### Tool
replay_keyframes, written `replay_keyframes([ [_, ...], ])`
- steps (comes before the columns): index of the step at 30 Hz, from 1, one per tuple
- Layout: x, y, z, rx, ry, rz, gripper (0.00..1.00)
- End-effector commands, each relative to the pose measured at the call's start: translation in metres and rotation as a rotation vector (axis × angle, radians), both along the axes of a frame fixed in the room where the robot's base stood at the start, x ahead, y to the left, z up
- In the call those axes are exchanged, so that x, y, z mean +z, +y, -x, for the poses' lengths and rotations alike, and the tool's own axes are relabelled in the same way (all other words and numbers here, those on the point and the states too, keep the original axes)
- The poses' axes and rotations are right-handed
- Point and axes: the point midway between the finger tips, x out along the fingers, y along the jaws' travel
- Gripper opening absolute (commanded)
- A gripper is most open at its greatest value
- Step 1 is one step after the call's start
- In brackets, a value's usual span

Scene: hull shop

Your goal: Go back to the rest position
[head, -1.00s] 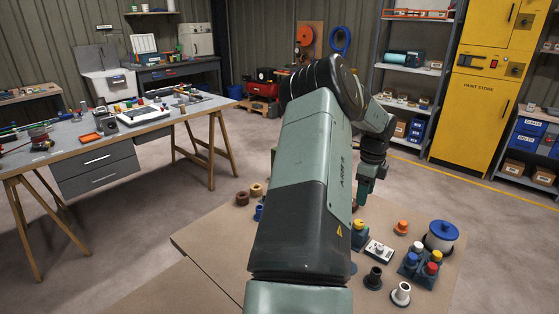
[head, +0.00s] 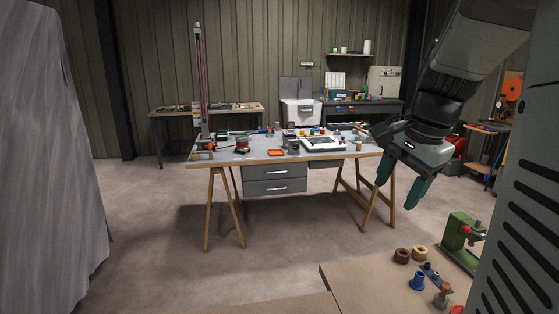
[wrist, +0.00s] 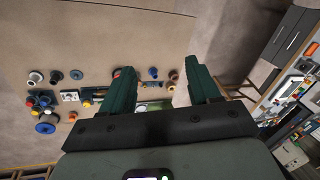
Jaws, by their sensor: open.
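My gripper (head: 398,192) hangs at the right of the head view, its two green fingers apart and nothing between them. It is in the air above the near brown table (head: 350,285) and left of a green press-like device (head: 462,240). In the wrist view my gripper (wrist: 160,85) is open and empty, high over the same table (wrist: 110,30). Part of my arm fills the right side of the head view and hides much of the table.
Two brown rings (head: 402,255) and a blue flanged piece (head: 418,280) stand on the table. A grey workbench (head: 260,150) with tools stands behind. A grey surface (head: 50,160) fills the left edge. Open floor (head: 150,230) lies between.

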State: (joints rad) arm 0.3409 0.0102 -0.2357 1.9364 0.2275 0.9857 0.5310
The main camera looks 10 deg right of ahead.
Motion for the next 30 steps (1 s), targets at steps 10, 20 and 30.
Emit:
replay_keyframes([
  [10, 0.033, 0.176, 0.100, 0.990, -0.157, 0.368, 0.61],
  [20, 0.009, 0.191, 0.155, 1.159, -0.207, 0.504, 0.61],
  [30, 0.008, 0.191, 0.155, 1.160, -0.208, 0.505, 0.61],
])
